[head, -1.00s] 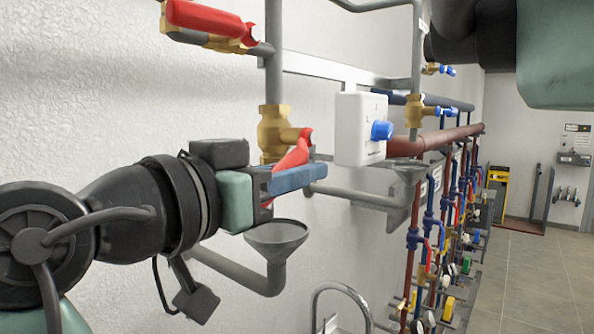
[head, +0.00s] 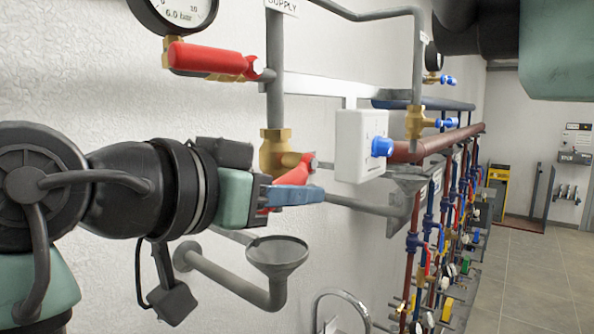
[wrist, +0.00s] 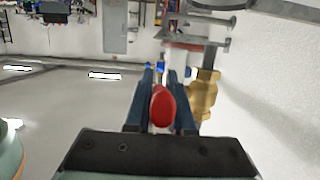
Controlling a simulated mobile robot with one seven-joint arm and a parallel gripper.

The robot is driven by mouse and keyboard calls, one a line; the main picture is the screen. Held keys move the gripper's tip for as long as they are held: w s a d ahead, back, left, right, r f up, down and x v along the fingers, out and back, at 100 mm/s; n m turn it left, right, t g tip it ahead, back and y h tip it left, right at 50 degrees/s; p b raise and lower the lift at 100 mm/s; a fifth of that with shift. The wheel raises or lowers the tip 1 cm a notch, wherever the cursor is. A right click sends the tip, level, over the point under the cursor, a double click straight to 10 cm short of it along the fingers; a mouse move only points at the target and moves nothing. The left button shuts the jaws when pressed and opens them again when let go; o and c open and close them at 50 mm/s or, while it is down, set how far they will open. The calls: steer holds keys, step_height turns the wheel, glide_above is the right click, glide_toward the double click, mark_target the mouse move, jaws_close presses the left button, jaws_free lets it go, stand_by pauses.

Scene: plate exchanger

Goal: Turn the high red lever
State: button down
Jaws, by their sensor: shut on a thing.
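One red lever (head: 299,167) sits on a brass valve (head: 275,152) on the vertical grey pipe at the wall, above a grey funnel. My gripper (head: 300,194), with blue fingers, is shut on this lever. The near finger hides its middle part. In the wrist view the red lever's rounded end (wrist: 163,106) lies between the two fingers, with the brass valve (wrist: 204,95) just to the right. Another red lever (head: 208,60) lies roughly level higher up, under a pressure gauge (head: 178,8), and my gripper is apart from it.
A grey funnel (head: 277,252) with its drain pipe is just below my gripper. A white box with a blue knob (head: 350,145) is to the right. Rows of red and blue pipes (head: 440,230) line the wall beyond. The floor (head: 535,260) at right is clear.

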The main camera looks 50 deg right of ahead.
steer(key=r+y+p, duration=0.1)
steer(key=y+p, duration=0.1)
steer(key=p, duration=0.1)
steer(key=shift+a+r, duration=0.2)
steer(key=shift+r, duration=0.15)
steer(key=shift+f+y+p, duration=0.1)
steer(key=shift+y+p, duration=0.2)
steer(key=shift+y, duration=0.1)
steer(key=c, duration=0.8)
jaws_free()
steer(key=shift+f, duration=0.1)
steer(key=shift+a, duration=0.1)
steer(key=shift+a+b, duration=0.45)
steer(key=shift+b, duration=0.55)
steer(key=shift+s+a+r+b, duration=0.15)
steer(key=shift+a+b, duration=0.75)
steer(key=shift+a, duration=1.1)
steer(key=shift+s+a+r+b, duration=0.15)
steer(key=shift+a+b, duration=0.75)
steer(key=shift+a, duration=1.15)
steer(key=shift+s+a+b, duration=0.25)
steer(key=shift+a+b, duration=0.65)
steer(key=shift+a, duration=1.1)
